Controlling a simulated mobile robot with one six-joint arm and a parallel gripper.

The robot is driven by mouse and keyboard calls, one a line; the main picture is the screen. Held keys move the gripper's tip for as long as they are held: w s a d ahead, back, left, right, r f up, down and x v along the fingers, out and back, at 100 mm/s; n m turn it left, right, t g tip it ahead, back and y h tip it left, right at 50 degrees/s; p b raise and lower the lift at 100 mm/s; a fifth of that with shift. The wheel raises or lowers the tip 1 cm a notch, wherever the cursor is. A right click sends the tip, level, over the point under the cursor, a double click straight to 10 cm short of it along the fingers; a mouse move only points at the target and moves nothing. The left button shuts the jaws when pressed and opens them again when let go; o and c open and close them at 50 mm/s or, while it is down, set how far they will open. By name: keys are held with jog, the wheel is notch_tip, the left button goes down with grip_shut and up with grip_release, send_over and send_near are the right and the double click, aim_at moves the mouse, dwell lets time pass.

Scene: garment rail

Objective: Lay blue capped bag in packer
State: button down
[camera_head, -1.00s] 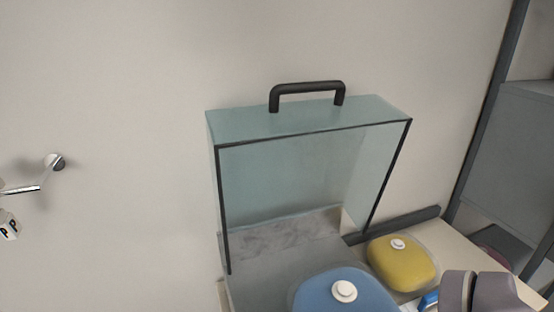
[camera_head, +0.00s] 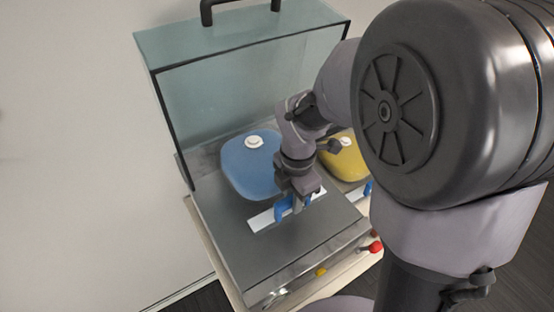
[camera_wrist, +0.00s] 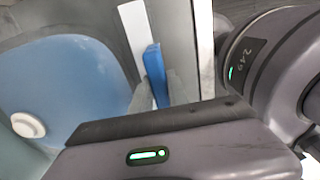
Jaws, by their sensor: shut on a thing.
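The blue bag (camera_head: 250,168) with a white round cap lies flat on the grey bed of the packer (camera_head: 240,228), near its raised clear lid. The bag also shows at the left of the wrist view (camera_wrist: 60,75). My gripper (camera_head: 294,203) is over the bed at the front right of the bag. It is shut on a blue handle (camera_head: 283,210) beside a white strip (camera_head: 262,221); the handle also shows between the fingers in the wrist view (camera_wrist: 155,75). Whether the strip and handle join the bag is not clear.
A yellow capped bag (camera_head: 343,163) lies to the right of the packer, partly behind my arm. A red knob (camera_head: 375,247) and a yellow one (camera_head: 321,272) are at the packer's front. The lid's black handle (camera_head: 207,14) is at the top. A wall stands behind.

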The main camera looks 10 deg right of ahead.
aim_at(292, 215)
jog(key=f+b, duration=0.1)
jog(key=f, duration=0.3)
jog(key=f+b, duration=0.1)
jog(key=f, duration=0.1)
jog(key=shift+s+f+b, duration=0.25)
jog(key=shift+f+b, duration=0.05)
jog(key=shift+f, duration=0.05)
jog(key=shift+w+f, duration=0.15)
jog(key=shift+w, duration=0.15)
jog(key=shift+s, duration=0.1)
jog(key=c, duration=1.3)
grip_release()
